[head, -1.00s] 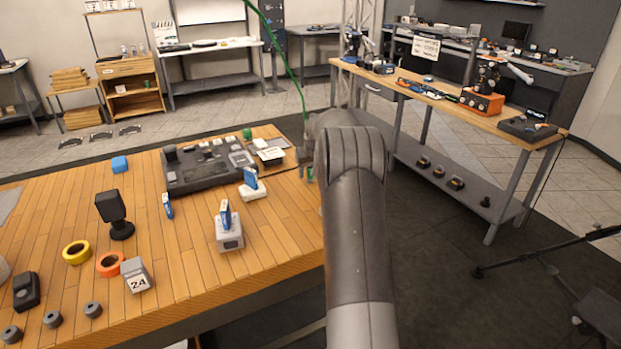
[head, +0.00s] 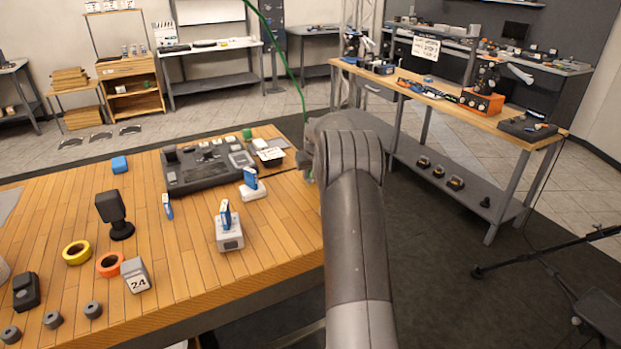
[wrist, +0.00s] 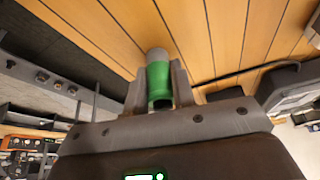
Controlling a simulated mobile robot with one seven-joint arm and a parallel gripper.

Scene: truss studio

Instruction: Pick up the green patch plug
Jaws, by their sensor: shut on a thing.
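The green patch plug (wrist: 159,88) is a short green cylinder with a pale grey end. In the wrist view it sits between the two grey fingers of my gripper (wrist: 159,74), which is shut on it. Wooden planks show behind the plug; I cannot tell its exact height above them. In the head view my arm hides the plug and most of the gripper near the table's right edge.
A green cable (head: 285,60) hangs behind. Dark floor lies right of the table.

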